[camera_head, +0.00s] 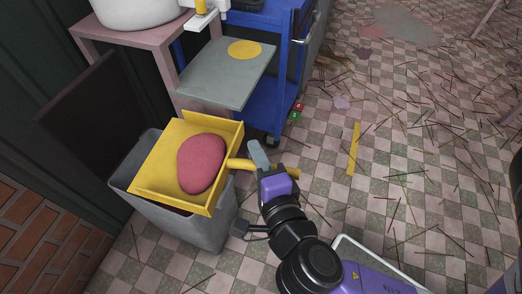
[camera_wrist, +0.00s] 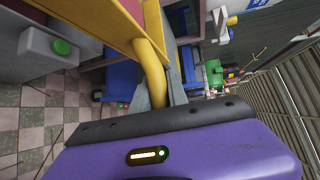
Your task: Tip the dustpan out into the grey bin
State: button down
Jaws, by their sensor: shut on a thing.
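The yellow dustpan (camera_head: 152,165) is above the open top of the grey bin (camera_head: 212,226), its tray roughly level or slightly tilted. A dull red rounded lump (camera_head: 201,163) lies in the pan. My gripper (camera_head: 262,166) is to the right of the bin, shut on the dustpan's yellow handle. In the wrist view the handle (camera_wrist: 151,68) passes between the grey fingers (camera_wrist: 158,88). The pan covers much of the bin's mouth, so the bin's inside is mostly hidden.
A blue cart (camera_head: 272,108) and a grey shelf with a yellow disc (camera_head: 244,49) stand behind the bin. A dark wall is at the left. Thin sticks litter the checked floor (camera_head: 400,150), with a yellow strip (camera_head: 354,148) lying on it.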

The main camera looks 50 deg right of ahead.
jog(key=d+h, duration=0.1)
jog(key=d, duration=0.1)
notch_tip(320, 180, up, 10)
jog(key=n+g+p, duration=0.6)
jog(key=g+p, duration=0.2)
jog(key=p, duration=2.4)
send_over(239, 128)
jog(key=w+a, duration=0.6)
jog(key=shift+n+g+h, duration=0.3)
jog(key=shift+n+g, duration=0.1)
jog(key=shift+g, duration=0.5)
jog(key=shift+w+a+r+b, duration=0.1)
jog(key=shift+w+a+b, duration=0.35)
jog(key=shift+w, duration=0.5)
jog(key=shift+w+a+f+b, duration=0.1)
jog(key=shift+w+a+b, duration=0.15)
jog(key=shift+w+b, duration=0.5)
jog(key=shift+w+a+r+b, duration=0.1)
jog(key=shift+w+a+b, duration=0.25)
jog(key=shift+w, duration=0.75)
